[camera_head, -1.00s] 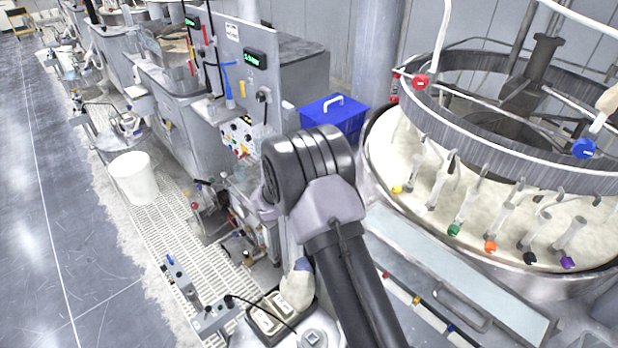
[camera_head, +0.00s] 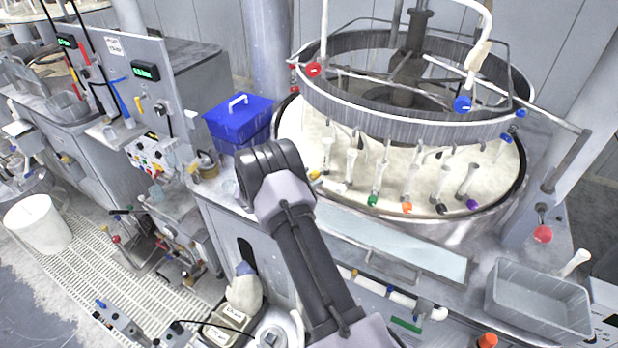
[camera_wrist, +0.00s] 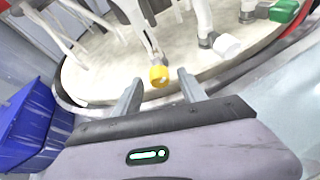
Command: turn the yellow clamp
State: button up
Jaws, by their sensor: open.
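The yellow clamp (camera_wrist: 159,76) is a small yellow knob at the lower end of a thin metal stem, at the near edge of the round polishing platen (camera_wrist: 93,86). In the wrist view it lies between and just beyond the tips of my gripper (camera_wrist: 157,80), whose two fingers are apart and empty. I cannot tell whether either finger touches it. In the head view the yellow clamp (camera_head: 314,175) shows just right of my arm's end, at the left of the row of coloured clamps. My gripper's fingers are hidden there behind my arm.
A white clamp (camera_wrist: 226,46) and a green clamp (camera_wrist: 284,11) stand to the right along the platen. A blue box (camera_head: 238,122) with a white handle stands to the left. A grey bin (camera_head: 540,298) stands at the lower right. Stems hang close above the platen.

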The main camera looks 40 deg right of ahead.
grip_shut()
dwell(0.4)
jog(key=n+g+b, duration=0.2)
jog(key=n, duration=0.1)
jog(key=shift+w+f+b, duration=0.15)
jog(key=shift+w+b, duration=0.05)
jog(key=shift+b, duration=0.15)
jog(key=shift+w+n+g+h+b, duration=0.1)
jog(key=shift+n+g+h+b, duration=0.3)
jog(key=shift+n+g+b, duration=1)
jog(key=shift+n, duration=0.4)
